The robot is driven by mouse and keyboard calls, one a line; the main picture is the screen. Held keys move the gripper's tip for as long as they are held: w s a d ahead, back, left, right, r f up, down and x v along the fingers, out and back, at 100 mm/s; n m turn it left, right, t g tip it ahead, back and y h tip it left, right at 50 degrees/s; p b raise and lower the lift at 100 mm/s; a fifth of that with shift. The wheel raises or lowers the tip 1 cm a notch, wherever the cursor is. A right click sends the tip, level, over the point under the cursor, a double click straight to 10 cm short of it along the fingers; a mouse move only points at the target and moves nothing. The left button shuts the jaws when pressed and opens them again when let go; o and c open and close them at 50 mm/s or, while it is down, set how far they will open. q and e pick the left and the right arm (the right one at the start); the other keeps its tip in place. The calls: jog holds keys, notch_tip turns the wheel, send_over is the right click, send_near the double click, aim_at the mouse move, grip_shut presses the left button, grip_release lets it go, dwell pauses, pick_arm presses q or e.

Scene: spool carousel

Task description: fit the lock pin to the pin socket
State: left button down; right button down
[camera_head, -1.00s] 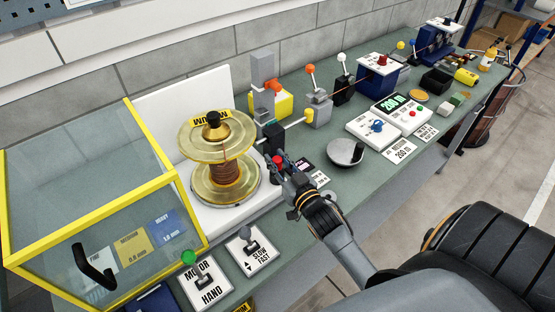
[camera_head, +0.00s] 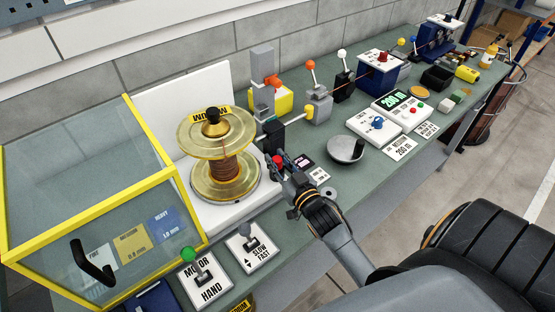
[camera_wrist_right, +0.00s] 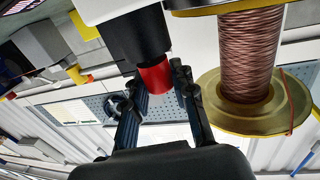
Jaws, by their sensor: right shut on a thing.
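My right gripper (camera_head: 282,167) is shut on a red-ended piece (camera_head: 277,161), which I take for the lock pin. It is just in front of a dark block (camera_head: 272,135) beside the spool. In the right wrist view the fingers (camera_wrist_right: 157,82) sit either side of the red end (camera_wrist_right: 155,77), which lines up with a black cylindrical part (camera_wrist_right: 143,35). I cannot tell whether that black part is the pin's body or the pin socket, or how deep the pin sits. My left gripper is not in view.
A gold-flanged spool (camera_head: 224,174) with copper wire stands close left of the right gripper, before a white panel (camera_head: 180,95). A yellow-framed clear guard (camera_head: 80,180) is at left.

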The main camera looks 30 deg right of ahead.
dwell(0.3)
jog(key=c, duration=1)
grip_release()
jog(key=s, duration=0.8)
jog(key=s+a, duration=0.1)
jog(key=s, duration=0.3)
jog(key=shift+s, duration=0.1)
